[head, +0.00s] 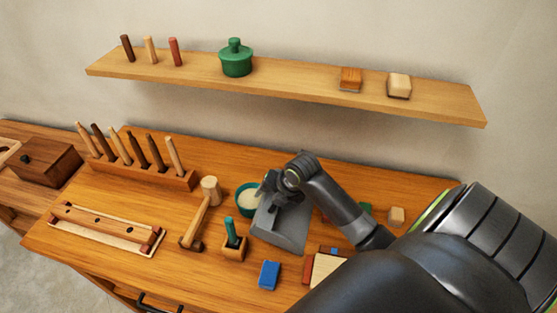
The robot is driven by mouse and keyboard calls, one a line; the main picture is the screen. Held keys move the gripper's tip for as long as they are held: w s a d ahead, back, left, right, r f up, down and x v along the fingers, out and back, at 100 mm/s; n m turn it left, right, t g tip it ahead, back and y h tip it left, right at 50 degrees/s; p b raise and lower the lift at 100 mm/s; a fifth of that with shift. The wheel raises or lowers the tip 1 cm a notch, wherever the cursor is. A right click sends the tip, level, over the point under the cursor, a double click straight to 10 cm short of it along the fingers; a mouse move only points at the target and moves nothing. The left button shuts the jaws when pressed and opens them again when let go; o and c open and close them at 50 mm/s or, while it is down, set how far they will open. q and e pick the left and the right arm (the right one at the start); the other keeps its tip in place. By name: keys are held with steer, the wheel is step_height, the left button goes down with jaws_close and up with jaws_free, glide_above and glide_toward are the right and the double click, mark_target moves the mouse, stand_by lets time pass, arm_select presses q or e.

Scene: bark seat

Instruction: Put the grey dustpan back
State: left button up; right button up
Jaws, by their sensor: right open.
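The grey dustpan (283,235) lies on the wooden bench top, in the middle of the head view. My right arm comes in from the right and its gripper (266,190) is over the back part of the dustpan, by the green bowl. The gripper is open. Its fingers are small and dark here, and I cannot tell whether they touch the dustpan. The arm hides part of the dustpan's back and right side. My left gripper does not show.
A green bowl (246,199) with pale contents, a mallet (202,212), a small wooden holder (234,248) and a blue block (270,275) stand close around the dustpan. A tool rack (150,176) is at the left. A wall shelf (300,91) hangs above. Free bench shows behind the bowl.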

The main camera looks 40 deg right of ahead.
steer(key=c, duration=1.3)
